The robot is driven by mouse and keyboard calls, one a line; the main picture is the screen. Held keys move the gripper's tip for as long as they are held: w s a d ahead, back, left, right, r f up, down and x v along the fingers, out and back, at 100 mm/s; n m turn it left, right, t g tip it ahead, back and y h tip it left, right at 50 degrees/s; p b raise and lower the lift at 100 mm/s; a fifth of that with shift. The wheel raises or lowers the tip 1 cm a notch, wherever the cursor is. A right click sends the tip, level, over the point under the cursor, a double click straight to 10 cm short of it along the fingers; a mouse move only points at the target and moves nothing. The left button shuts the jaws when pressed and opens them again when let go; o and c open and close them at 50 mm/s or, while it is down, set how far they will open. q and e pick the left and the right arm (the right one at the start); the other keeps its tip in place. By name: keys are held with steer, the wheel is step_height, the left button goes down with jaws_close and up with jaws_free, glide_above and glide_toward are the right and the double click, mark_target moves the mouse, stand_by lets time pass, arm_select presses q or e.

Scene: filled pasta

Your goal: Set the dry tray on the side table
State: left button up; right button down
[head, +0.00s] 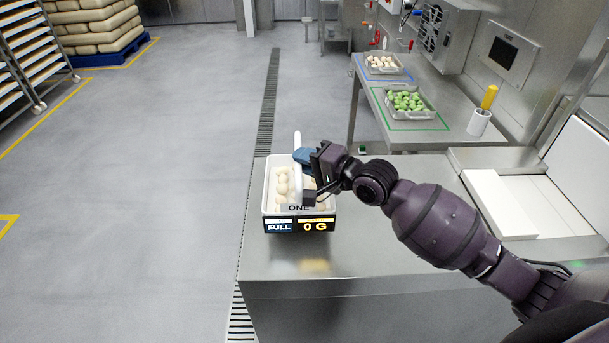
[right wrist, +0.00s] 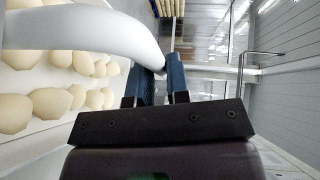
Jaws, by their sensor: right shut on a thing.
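A white tray (head: 267,198) with pale filled pasta pieces sits at the left end of the steel counter, with a tall white arched handle over it. My right gripper (head: 304,158) is shut on this handle. In the right wrist view the white handle (right wrist: 100,32) runs between the blue fingertips (right wrist: 166,82), with pasta pieces to its left. The side table (head: 452,134) stands behind, with a tray of green pieces (head: 408,102) in a green outline and a tray of pale pieces (head: 383,63) in a blue outline. My left gripper is out of view.
Signs reading FULL and 0 G (head: 299,225) show at the tray's front. A white cup (head: 479,122) with a yellow-topped thing stands at the side table's near right. A white board (head: 497,203) lies on the counter (head: 300,285).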

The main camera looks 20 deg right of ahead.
steer(key=shift+f+b, duration=0.3)
steer(key=shift+f, duration=1.85)
steer(key=c, duration=1.1)
jaws_free()
steer(key=v, duration=1.2)
